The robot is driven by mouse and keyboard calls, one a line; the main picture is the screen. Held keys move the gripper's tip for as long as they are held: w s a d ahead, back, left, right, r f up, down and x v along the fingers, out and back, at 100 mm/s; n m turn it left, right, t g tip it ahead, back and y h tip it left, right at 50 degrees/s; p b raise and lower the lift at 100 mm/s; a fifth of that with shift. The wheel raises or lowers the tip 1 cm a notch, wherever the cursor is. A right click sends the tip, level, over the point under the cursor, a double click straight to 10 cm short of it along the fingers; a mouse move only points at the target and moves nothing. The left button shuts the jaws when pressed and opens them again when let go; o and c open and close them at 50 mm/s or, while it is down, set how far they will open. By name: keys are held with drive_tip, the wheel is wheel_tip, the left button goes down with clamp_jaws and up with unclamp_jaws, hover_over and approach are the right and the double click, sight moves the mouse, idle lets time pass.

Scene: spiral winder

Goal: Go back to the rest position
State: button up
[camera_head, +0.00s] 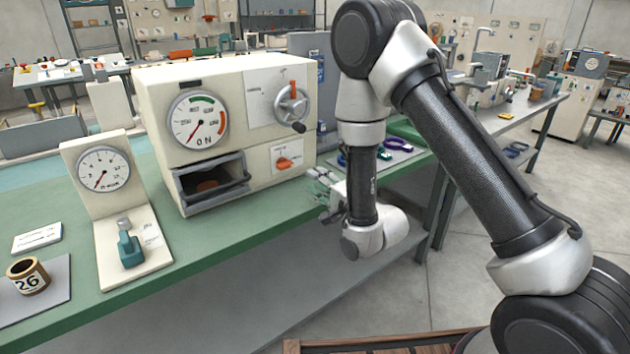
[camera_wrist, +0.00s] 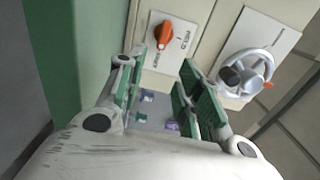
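My gripper (camera_head: 322,190) is at the front edge of the green workbench (camera_head: 240,238), just right of the cream machine (camera_head: 228,90). In the wrist view its two green-padded fingers (camera_wrist: 160,92) stand apart with nothing held between them. The machine's orange switch (camera_wrist: 163,33) and grey handwheel (camera_wrist: 246,72) show beyond the fingers. In the head view the orange switch (camera_head: 288,163) and the handwheel (camera_head: 291,105) are on the machine's front. My arm is bent, its forearm hanging down in front of the bench.
Purple and blue parts (camera_head: 397,144) lie on the bench behind my arm. Open floor (camera_head: 480,275) lies at the right.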

drive_tip(key=shift+w, duration=0.1)
drive_tip(key=w+d+r+n+g+h, duration=0.2)
drive_tip(key=w+d+r+n+h, duration=0.15)
drive_tip(key=d+r, duration=0.6)
drive_tip(key=s+d+r+n+g+h, duration=0.3)
drive_tip(key=s+d+r+h, duration=0.15)
drive_tip(key=s+d, duration=0.4)
drive_tip(key=s+d+r+n+g, duration=0.1)
drive_tip(key=s+d, duration=0.3)
drive_tip(key=s, duration=0.5)
drive_tip(key=s+d+r+n+g+h, duration=0.1)
drive_tip(key=s+d+r+n+g, duration=0.1)
drive_tip(key=s+d, duration=0.3)
drive_tip(key=s+d+r+n+g+h, duration=0.1)
drive_tip(key=s+d, duration=0.3)
drive_tip(key=s, duration=0.9)
drive_tip(key=shift+d+r+n+g, duration=0.15)
drive_tip(key=shift+r+n+g, duration=0.3)
drive_tip(key=shift+r+g, duration=0.45)
drive_tip(key=shift+c, duration=0.2)
